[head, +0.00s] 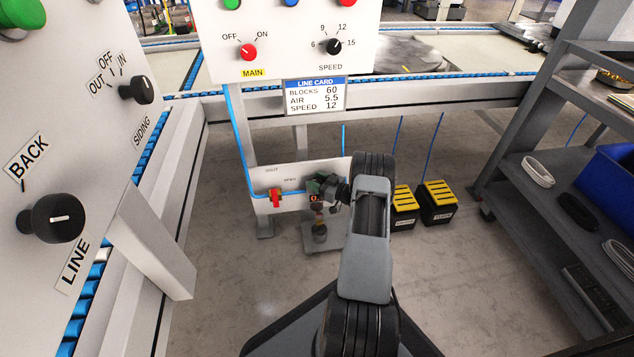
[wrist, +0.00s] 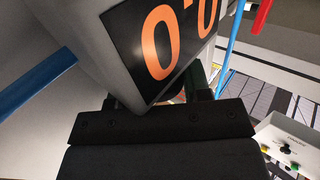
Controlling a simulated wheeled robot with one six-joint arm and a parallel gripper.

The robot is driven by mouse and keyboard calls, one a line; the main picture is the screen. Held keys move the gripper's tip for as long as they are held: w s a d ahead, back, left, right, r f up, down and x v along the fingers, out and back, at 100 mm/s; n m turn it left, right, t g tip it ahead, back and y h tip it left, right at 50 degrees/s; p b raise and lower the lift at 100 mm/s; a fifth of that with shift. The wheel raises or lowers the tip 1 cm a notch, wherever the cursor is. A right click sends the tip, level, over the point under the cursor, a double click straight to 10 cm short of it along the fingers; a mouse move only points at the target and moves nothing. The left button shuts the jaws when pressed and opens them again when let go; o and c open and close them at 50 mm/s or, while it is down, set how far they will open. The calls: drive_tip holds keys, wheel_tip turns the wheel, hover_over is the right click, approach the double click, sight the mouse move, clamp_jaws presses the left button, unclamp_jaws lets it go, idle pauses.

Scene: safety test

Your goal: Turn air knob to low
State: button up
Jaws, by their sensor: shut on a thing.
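The air unit stands low behind my gripper on a small panel, with a dark display (head: 314,198) on it. In the wrist view its grey housing (wrist: 60,45) and black display (wrist: 150,30) are close up, with tilted orange digits that look like 0.0. My gripper (head: 326,187) reaches down to the unit from the front right. In the wrist view its fingers (wrist: 160,97) reach in behind the display, their tips hidden. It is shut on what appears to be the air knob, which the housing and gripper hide. The knob's setting cannot be seen.
A red valve handle (head: 275,199) is left of the unit on the white panel (head: 262,207). A line card (head: 315,95) reads AIR 5.5. Black-and-yellow boxes (head: 437,201) stand to the right. A shelf (head: 560,190) is at far right, a control panel (head: 60,130) at left.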

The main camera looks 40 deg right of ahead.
drive_tip(key=shift+n+g+y, duration=1.6)
drive_tip(key=shift+n+y, duration=0.3)
drive_tip(key=shift+y, duration=0.8)
drive_tip(key=o, duration=0.9)
drive_tip(key=shift+c, duration=0.2)
drive_tip(key=shift+d, duration=0.1)
